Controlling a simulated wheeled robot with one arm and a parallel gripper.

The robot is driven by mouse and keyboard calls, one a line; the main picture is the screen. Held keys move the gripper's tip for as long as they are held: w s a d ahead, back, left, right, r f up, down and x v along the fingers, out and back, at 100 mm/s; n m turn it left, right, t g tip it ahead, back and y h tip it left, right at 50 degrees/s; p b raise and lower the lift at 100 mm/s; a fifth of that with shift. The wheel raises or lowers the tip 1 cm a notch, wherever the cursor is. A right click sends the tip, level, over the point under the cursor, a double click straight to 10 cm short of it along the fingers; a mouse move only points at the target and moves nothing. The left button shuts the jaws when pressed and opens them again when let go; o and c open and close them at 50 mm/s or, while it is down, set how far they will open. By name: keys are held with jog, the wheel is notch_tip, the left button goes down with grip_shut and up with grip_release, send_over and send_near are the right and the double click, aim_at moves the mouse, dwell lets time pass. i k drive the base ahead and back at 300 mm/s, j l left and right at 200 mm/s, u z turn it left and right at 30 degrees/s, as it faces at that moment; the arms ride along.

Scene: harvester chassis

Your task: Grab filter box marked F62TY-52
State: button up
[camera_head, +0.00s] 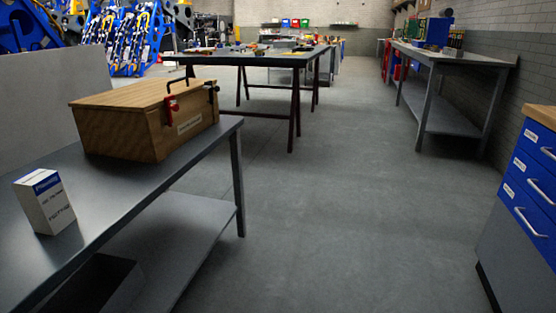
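A small white box with a blue top band (45,203) stands upright on the grey metal workbench (110,207) at the left. Its printed lettering is too small to read for certain, so I cannot tell whether it is marked F62TY-52. My gripper is not in view. Nothing is seen touching the box.
A wooden crate (125,130) with a red latch sits behind the box on the same bench. A blue drawer cabinet (530,185) stands at the right. Further benches (270,61) (455,60) stand beyond. The grey floor (330,210) between is clear.

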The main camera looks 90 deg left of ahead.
aim_at(41, 193)
jog(key=u, duration=4.25)
